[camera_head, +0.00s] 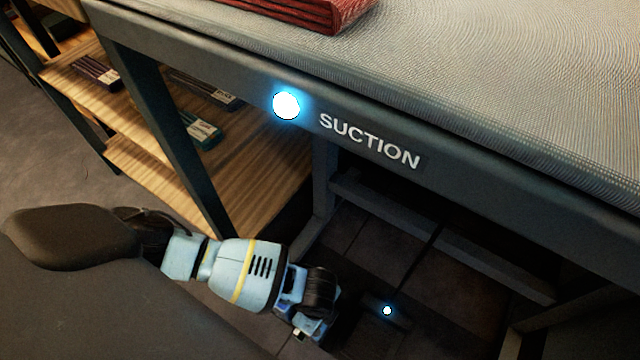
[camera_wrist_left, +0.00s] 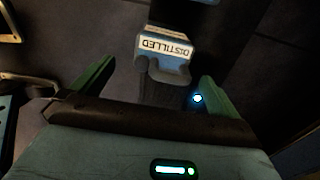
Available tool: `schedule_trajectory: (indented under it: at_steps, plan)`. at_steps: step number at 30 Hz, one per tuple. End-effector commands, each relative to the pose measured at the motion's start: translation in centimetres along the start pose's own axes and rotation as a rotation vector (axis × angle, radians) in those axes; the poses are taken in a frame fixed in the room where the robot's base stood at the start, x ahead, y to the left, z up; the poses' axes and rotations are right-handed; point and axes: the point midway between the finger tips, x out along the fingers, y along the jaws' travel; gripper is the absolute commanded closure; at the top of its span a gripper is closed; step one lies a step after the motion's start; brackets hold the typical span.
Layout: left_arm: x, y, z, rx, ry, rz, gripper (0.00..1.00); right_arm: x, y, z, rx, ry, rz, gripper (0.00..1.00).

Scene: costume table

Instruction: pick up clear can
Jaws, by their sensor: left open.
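In the left wrist view, a small block-like thing with a pale label reading "DISTILLED" (camera_wrist_left: 165,47) shows upside down just ahead of my left gripper (camera_wrist_left: 157,73). A dark grey part lies against its near side. My left gripper is open, with one green finger to each side of that dark part; I cannot tell whether they touch. I see nothing that I can surely name as the clear can. My right gripper is not in view.
A grey-topped table (camera_head: 480,60) marked "SUCTION" with a glowing white light (camera_head: 286,105) fills the upper right. Red folded cloth (camera_head: 310,12) lies on top. A wooden shelf (camera_head: 250,185) with small boxes stands behind its leg. The dark tiled floor shows under the table.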

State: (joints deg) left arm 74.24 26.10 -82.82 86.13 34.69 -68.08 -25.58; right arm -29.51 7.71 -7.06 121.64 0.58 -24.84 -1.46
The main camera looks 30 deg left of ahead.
Motion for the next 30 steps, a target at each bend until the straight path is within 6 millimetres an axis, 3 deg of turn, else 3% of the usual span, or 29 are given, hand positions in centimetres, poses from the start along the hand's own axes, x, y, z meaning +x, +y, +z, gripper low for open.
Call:
schedule_trajectory:
  at_steps: [4, 14, 24, 30]
  plan:
    - [1.9, 0.1, 0.0, 0.000, -0.001, 0.003, 0.00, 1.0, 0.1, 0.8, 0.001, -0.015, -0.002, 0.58]
    - [2.8, -0.1, -0.1, -0.001, 0.000, 0.001, 0.00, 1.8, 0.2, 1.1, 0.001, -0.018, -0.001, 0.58]
    - [6.8, -0.5, -0.1, 0.000, 0.001, 0.002, 0.00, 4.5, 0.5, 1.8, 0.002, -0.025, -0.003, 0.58]
    - [7.2, -0.5, -0.1, -0.001, 0.001, 0.000, 0.00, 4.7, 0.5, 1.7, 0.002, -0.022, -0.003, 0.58]
